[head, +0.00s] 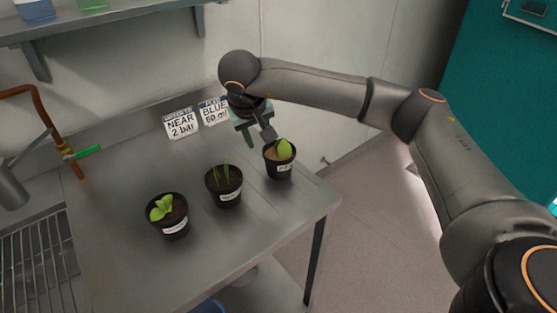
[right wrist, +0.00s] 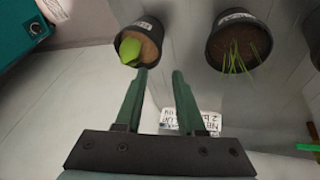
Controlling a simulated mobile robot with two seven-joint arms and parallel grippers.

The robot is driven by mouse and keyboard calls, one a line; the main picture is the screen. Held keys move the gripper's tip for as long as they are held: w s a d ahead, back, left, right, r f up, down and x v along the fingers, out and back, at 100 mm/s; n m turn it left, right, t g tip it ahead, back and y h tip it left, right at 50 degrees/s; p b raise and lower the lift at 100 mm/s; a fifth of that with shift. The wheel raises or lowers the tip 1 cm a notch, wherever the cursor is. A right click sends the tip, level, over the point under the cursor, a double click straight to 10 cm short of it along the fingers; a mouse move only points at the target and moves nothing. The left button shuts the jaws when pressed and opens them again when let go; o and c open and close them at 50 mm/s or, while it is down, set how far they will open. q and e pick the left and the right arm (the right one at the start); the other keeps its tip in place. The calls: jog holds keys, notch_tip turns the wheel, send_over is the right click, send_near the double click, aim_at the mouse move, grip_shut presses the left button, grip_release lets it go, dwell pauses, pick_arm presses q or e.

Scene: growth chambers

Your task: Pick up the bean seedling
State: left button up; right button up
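Three small black pots with white labels stand in a row on the metal table. The labels are too small to read. The right pot (head: 279,158) has pale soil and one thick green leaf; it also shows in the right wrist view (right wrist: 141,42). The middle pot (head: 223,186) has thin grass-like shoots and also shows in the right wrist view (right wrist: 238,40). The left pot (head: 168,216) has a broad-leaved seedling (head: 161,208). I cannot tell which is the bean. My right gripper (right wrist: 158,74) is open and empty, its fingertips close to the right pot. My left gripper is out of view.
Two signs, "NEAR 2 bar" (head: 181,123) and "BLUE 60 ml" (head: 214,110), stand at the table's back. A copper pipe with a green-handled tap (head: 86,152) and a wire rack (head: 36,252) are at the left. The table's front left is clear.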

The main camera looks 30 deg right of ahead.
aim_at(279, 161)
jog(key=p+x, duration=0.1)
jog(key=x, duration=0.7)
jog(key=shift+s+d, duration=0.1)
jog(key=shift+d, duration=0.05)
grip_shut()
dwell(1.2)
